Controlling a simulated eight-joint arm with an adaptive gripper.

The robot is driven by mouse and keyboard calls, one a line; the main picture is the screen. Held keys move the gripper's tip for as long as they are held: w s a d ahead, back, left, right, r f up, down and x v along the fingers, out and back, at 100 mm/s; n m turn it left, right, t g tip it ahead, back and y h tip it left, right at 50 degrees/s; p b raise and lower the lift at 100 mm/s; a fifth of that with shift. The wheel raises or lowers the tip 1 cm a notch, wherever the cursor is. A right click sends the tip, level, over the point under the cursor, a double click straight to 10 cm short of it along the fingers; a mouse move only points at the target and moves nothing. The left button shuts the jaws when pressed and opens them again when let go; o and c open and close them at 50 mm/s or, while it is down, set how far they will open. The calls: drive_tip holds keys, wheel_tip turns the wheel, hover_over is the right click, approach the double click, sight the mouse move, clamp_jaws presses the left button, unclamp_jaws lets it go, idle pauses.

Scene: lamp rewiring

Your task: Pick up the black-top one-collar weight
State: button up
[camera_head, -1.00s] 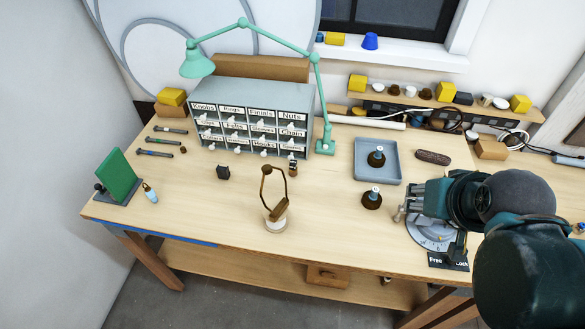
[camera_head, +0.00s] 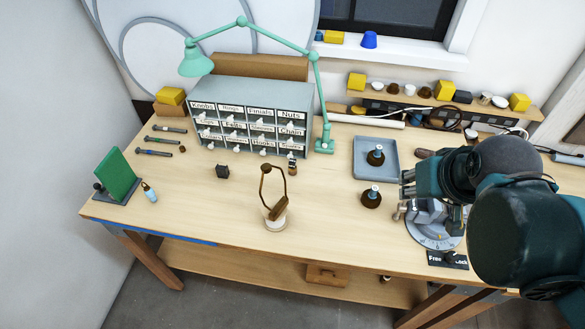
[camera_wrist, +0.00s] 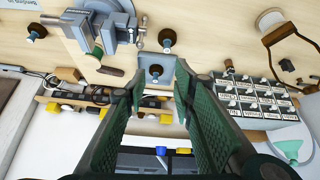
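Two small dark weights with pale blue-white necks show in the head view. One weight (camera_head: 376,156) stands in the grey tray (camera_head: 362,172); the other weight (camera_head: 371,197) stands on the bare table in front of it. Both also show in the wrist view, the tray one (camera_wrist: 155,70) beyond my fingertips and the table one (camera_wrist: 167,38) above them. A third similar piece (camera_wrist: 37,30) shows at the wrist view's upper left. Top colours and collar counts are too small to tell. My gripper (camera_head: 406,184) is to the right of the weights; in the wrist view (camera_wrist: 158,80) it is open and empty.
A grey vise (camera_head: 430,212) on a round dial base stands beneath my arm. A hooped stand (camera_head: 275,215) is left of the weights. The labelled drawer cabinet (camera_head: 250,112) and green lamp (camera_head: 322,100) stand behind. Table between the stand and weights is clear.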

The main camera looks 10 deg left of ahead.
drive_tip(key=w+a+n+g+y, duration=0.1)
drive_tip(key=w+a+n+g, duration=0.1)
drive_tip(key=w+a+n, duration=0.5)
drive_tip(key=n+g+b, duration=0.1)
drive_tip(key=n+g, duration=0.4)
drive_tip(key=n, duration=0.4)
hover_over(293, 161)
drive_tip(key=f, duration=1.9)
drive_tip(key=shift+s+d+f, duration=0.2)
drive_tip(key=shift+d+f, duration=0.05)
drive_tip(key=shift+d, duration=0.1)
drive_tip(key=shift+f, duration=0.1)
drive_tip(key=shift+a+f, duration=0.15)
drive_tip(key=shift+f, duration=1.05)
drive_tip(key=shift+f, duration=0.1)
drive_tip(key=shift+w+a+f, duration=0.1)
drive_tip(key=shift+a+f, duration=0.05)
drive_tip(key=shift+f, duration=1.1)
drive_tip(key=shift+w+a+f, duration=0.1)
drive_tip(key=shift+a+f, duration=0.05)
drive_tip(key=shift+f, duration=1.1)
